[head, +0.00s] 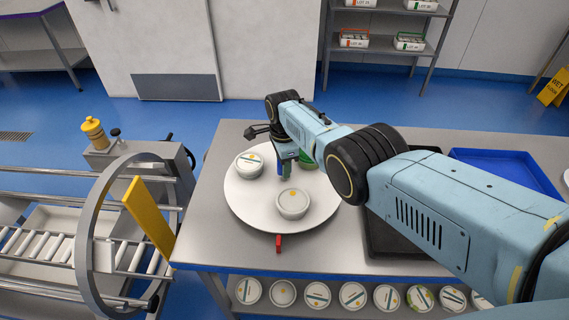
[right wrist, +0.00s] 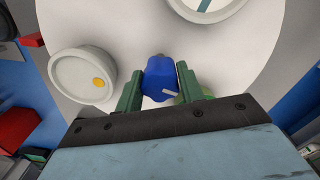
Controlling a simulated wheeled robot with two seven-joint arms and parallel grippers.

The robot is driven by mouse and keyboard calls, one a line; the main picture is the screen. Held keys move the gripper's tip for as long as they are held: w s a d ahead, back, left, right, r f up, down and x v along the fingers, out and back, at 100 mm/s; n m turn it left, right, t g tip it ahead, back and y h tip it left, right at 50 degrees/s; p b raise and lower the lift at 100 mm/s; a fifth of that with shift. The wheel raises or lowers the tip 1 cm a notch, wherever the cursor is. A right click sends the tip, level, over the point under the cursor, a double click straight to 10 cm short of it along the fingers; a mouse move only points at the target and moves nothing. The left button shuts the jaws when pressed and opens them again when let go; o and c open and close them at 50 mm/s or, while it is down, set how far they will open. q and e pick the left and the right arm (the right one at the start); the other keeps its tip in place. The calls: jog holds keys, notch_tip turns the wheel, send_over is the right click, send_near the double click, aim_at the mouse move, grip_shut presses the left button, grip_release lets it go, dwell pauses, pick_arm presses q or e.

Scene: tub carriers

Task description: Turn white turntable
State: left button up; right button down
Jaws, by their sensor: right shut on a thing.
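The white turntable (head: 252,200) is a round disc on the steel table, with a red tab (head: 278,243) at its front edge. A striped-lid white tub (head: 248,164) stands on its left. A white tub with a yellow dot (head: 292,204) stands at its front. A green tub (head: 308,161) is partly hidden behind my right arm. My right gripper (head: 284,172) reaches down near the disc's middle. In the right wrist view its green fingers are shut on a blue knob (right wrist: 160,76) above the disc (right wrist: 125,25). My left gripper is not in view.
A black tray (head: 385,240) lies right of the turntable, partly under my right arm, with a blue tray (head: 510,170) beyond. Several tubs sit on the shelf below the table's front edge. A roller conveyor with a metal ring (head: 88,240) stands left of the table.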

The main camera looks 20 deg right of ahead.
jog(key=shift+w+d+r+m, duration=0.1)
jog(key=shift+m, duration=1.6)
jog(key=c, duration=0.9)
grip_release()
notch_tip(320, 180, up, 6)
jog(key=p, duration=0.4)
jog(key=shift+f, duration=0.25)
jog(key=shift+r+p, duration=0.85)
jog(key=shift+r, duration=3.05)
